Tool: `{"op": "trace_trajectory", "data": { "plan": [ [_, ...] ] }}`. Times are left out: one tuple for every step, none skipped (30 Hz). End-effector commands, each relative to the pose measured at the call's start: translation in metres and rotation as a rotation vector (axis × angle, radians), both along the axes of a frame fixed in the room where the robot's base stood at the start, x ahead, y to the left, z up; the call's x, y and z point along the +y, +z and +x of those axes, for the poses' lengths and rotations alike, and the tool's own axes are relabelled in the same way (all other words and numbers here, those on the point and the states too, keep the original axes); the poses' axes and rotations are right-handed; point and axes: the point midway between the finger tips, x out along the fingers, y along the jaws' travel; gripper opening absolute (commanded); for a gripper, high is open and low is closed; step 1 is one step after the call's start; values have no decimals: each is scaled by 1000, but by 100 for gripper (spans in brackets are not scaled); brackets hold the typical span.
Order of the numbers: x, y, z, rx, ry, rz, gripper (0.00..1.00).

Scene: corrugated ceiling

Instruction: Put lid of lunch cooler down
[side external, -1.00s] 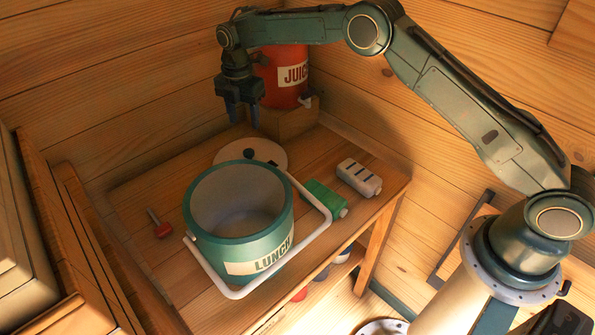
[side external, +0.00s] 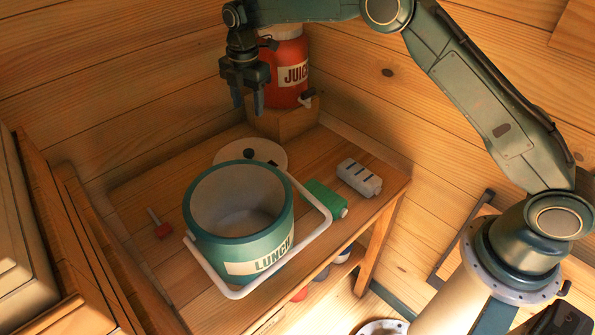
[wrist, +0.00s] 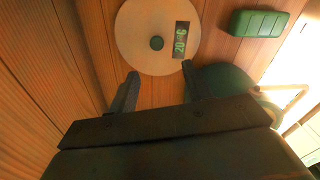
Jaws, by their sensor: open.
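The lunch cooler (side external: 240,250) is a green open-topped tub with a white inside and a "LUNCH" label; its white handle hangs at the front right. Its lid (side external: 271,152), a pale round disc with a dark knob, lies on the table behind the cooler, partly hidden by the cooler's rim. My gripper (side external: 249,107) is open, empty and pointing down, above and behind the lid. In the wrist view its fingers (wrist: 160,85) are apart near the lid's edge.
A red juice jug (side external: 287,75) stands on a wooden block (side external: 285,122) right beside my gripper. A green box (side external: 326,197) and a pale block (side external: 359,178) lie right of the cooler. A small red object (side external: 159,226) lies to its left. Plank walls border the table behind.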

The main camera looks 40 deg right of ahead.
Motion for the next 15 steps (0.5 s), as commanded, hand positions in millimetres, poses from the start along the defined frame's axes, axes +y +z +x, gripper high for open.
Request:
{"op": "trace_trajectory", "data": {
  "plan": [
    [-4, 15, -5, -14, -37, 4, 50],
    [-6, 22, -8, -19, -61, 5, 50],
    [-8, 33, -13, -28, -96, 9, 50],
    [-10, 41, -16, -35, -122, 11, 50],
    [-12, 49, -21, -41, -150, 14, 50],
    [-15, 59, -27, -50, -186, 17, 50],
    [-17, 67, -31, -55, -214, 20, 50],
    [-19, 74, -36, -63, -242, 24, 50],
    [-22, 83, -43, -72, -279, 29, 50],
    [-24, 90, -48, -77, -306, 32, 50],
    [-26, 97, -53, -83, -333, 35, 50],
    [-29, 106, -61, -91, -369, 40, 50],
    [-31, 112, -66, -98, -397, 45, 50],
    [-34, 119, -72, -104, -425, 48, 50],
    [-36, 127, -80, -113, -461, 55, 50]
  ]
}}
